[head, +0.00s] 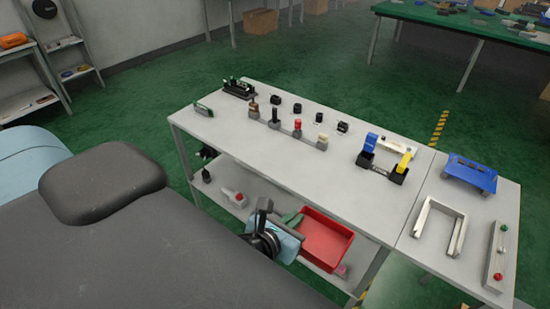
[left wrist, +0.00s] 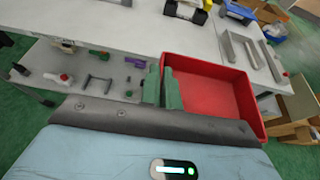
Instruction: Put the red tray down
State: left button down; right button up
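The red tray (head: 326,238) is an open, empty box in front of the table, below the tabletop level in the head view. It fills the right middle of the left wrist view (left wrist: 210,98). My left gripper (head: 292,218) has green fingers; in the left wrist view the fingers (left wrist: 163,90) stand on either side of the tray's left wall, close together and shut on it. What is beneath the tray is mostly hidden, and I cannot tell whether it touches the shelf. My right gripper is in neither view.
The grey table (head: 225,135) carries lever fixtures, a black-and-yellow holder (head: 385,168) and small black blocks. A side table (head: 435,190) holds a blue stand (head: 468,174) and a metal bracket. The lower shelf (left wrist: 60,55) holds several small tools. Cardboard boxes (left wrist: 295,110) stand right of the tray.

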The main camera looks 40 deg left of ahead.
pick_arm(q)
jog(key=w+f+n+y, duration=0.1)
jog(key=w, duration=0.4)
jog(key=w+d+f+n+y, duration=0.1)
jog(key=w+f+n+y, duration=0.1)
jog(key=w, duration=0.4)
jog(key=w+f+n+g+y, duration=0.1)
jog(key=w+f, duration=0.1)
jog(key=w, duration=0.4)
jog(key=shift+w+d+y, duration=0.15)
jog(key=shift+w+y, duration=0.1)
jog(key=shift+y, duration=0.15)
jog(key=shift+r, duration=0.1)
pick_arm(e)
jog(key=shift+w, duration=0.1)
